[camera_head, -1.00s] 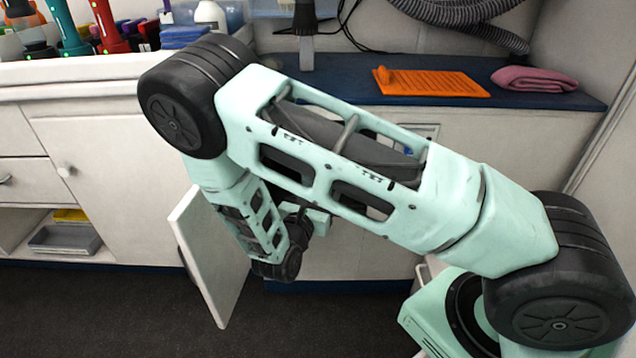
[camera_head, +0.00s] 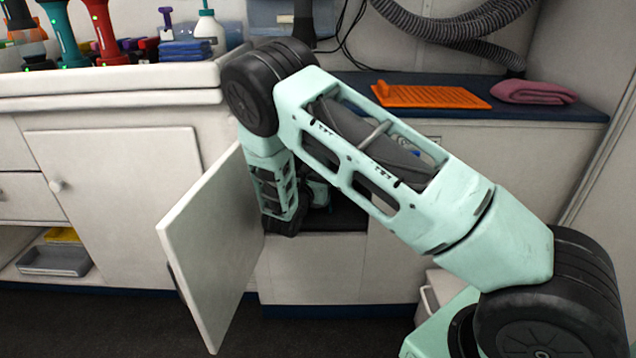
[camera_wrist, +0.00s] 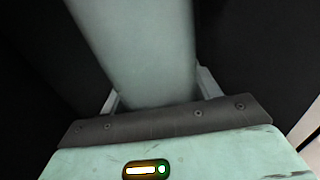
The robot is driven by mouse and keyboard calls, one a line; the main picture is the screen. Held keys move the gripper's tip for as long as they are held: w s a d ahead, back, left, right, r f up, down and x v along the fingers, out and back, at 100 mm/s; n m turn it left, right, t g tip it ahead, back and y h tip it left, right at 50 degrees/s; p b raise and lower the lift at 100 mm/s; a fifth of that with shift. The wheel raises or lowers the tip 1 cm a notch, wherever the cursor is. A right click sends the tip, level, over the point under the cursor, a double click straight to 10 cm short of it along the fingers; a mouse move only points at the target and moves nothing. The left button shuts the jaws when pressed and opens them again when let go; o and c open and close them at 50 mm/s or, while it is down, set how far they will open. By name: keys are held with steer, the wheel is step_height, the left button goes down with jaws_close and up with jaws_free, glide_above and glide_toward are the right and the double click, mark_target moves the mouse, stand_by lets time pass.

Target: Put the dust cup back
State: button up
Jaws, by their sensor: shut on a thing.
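In the wrist view my gripper (camera_wrist: 158,92) is shut on a smooth, pale grey-green cylindrical thing, which I take to be the dust cup (camera_wrist: 140,45). It stretches away from the jaws and its far end is out of frame. In the head view my arm bends down into an open compartment (camera_head: 345,215) under the blue counter. A white door (camera_head: 205,250) stands open to the left of my forearm. My forearm and the door hide most of the gripper and the cup there. I cannot tell whether the cup touches anything inside.
The blue counter (camera_head: 560,110) holds an orange mat (camera_head: 430,96) and a folded pink towel (camera_head: 535,92). A ribbed grey hose (camera_head: 450,27) hangs above. The white counter at left carries several bottles and tools. The dark floor (camera_head: 90,325) is clear at lower left.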

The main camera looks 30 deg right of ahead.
steer(key=shift+s+a+f, duration=0.1)
steer(key=shift+a+f, duration=0.05)
steer(key=shift+f, duration=0.5)
steer(key=shift+f, duration=0.3)
steer(key=o, duration=1)
steer(key=shift+r, duration=0.1)
